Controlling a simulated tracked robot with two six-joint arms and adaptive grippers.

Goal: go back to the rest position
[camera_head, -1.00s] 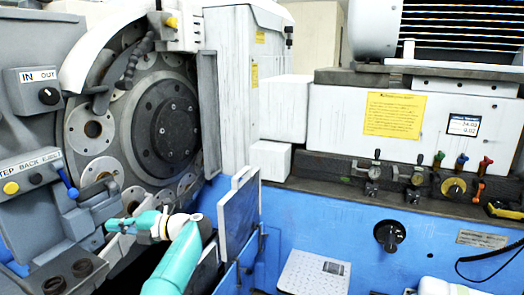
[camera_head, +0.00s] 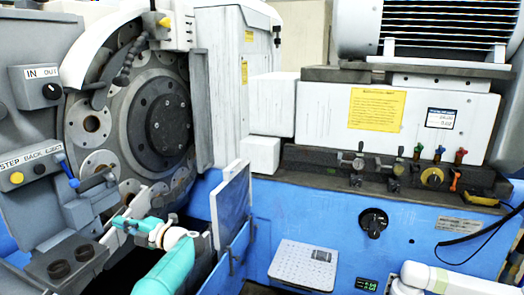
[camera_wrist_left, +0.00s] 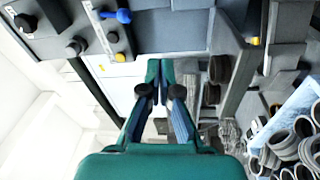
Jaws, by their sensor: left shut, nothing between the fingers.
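My left gripper (camera_head: 118,222) is teal. In the head view it is at the lower left, in front of the ring grinder (camera_head: 130,120) and below its round disc with several ring seats. In the left wrist view my left gripper (camera_wrist_left: 158,66) shows its two dark-tipped fingers together, with nothing between them. The teal arm reaches in from the bottom edge. My right gripper is not in view. A white rounded part at the lower right looks like my right arm, but I cannot be sure.
A control panel with a blue lever (camera_head: 66,170) and yellow button (camera_head: 17,178) stands left of the gripper. A flat upright panel (camera_head: 232,207) stands close on its right. In the left wrist view, several metal rings (camera_wrist_left: 305,128) lie at the right.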

